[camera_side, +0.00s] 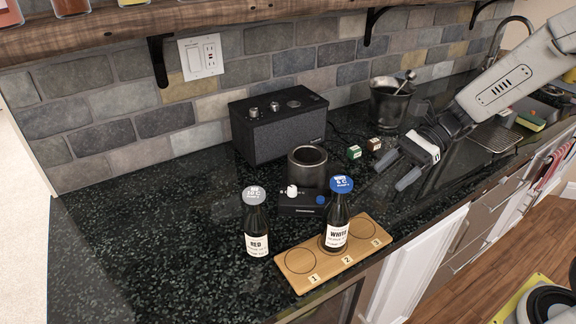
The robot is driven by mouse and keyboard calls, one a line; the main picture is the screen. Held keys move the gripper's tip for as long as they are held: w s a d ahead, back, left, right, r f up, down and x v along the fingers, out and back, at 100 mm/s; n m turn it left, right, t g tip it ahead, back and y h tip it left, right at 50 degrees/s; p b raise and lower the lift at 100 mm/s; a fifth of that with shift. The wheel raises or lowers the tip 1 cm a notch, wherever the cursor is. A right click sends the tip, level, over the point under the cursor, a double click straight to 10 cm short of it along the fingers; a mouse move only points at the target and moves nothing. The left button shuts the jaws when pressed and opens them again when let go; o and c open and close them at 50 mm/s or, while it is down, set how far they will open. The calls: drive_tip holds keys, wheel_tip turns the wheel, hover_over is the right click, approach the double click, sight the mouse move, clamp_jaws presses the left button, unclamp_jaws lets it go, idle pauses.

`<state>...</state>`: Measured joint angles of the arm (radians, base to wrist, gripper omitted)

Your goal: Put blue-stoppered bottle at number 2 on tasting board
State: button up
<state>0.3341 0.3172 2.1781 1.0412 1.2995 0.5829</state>
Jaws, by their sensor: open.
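The blue-stoppered bottle (338,228) is dark with a white "WHITE" label. It stands upright on the wooden tasting board (293,282), on the middle circle behind the number 2. Circles 1 and 3 on the board are empty. My gripper (397,172) is open and empty, above the counter to the right of and behind the bottle, clear of it. A similar bottle (256,225) with a grey stopper and a "RED" label stands upright on the counter just left of the board.
A small black box with knobs (300,208) and a dark cup (307,168) stand close behind the board. A black speaker (278,125), small green (354,152) and brown (374,145) blocks and a metal bucket (390,103) stand farther back. The counter's left part is clear.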

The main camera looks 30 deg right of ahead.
drive_tip(key=s+d+f+n+t+h, duration=0.1)
drive_tip(key=s+f+n+h, duration=0.2)
drive_tip(key=n+h, duration=0.3)
drive_tip(key=s+d+f+n+h, duration=0.2)
drive_tip(key=n+h, duration=0.4)
drive_tip(key=n, duration=0.6)
wheel_tip(320, 180, down, 2)
drive_tip(key=shift+s+d+f+t, duration=0.15)
drive_tip(key=shift+s+d+t, duration=0.2)
drive_tip(key=shift+s, duration=0.35)
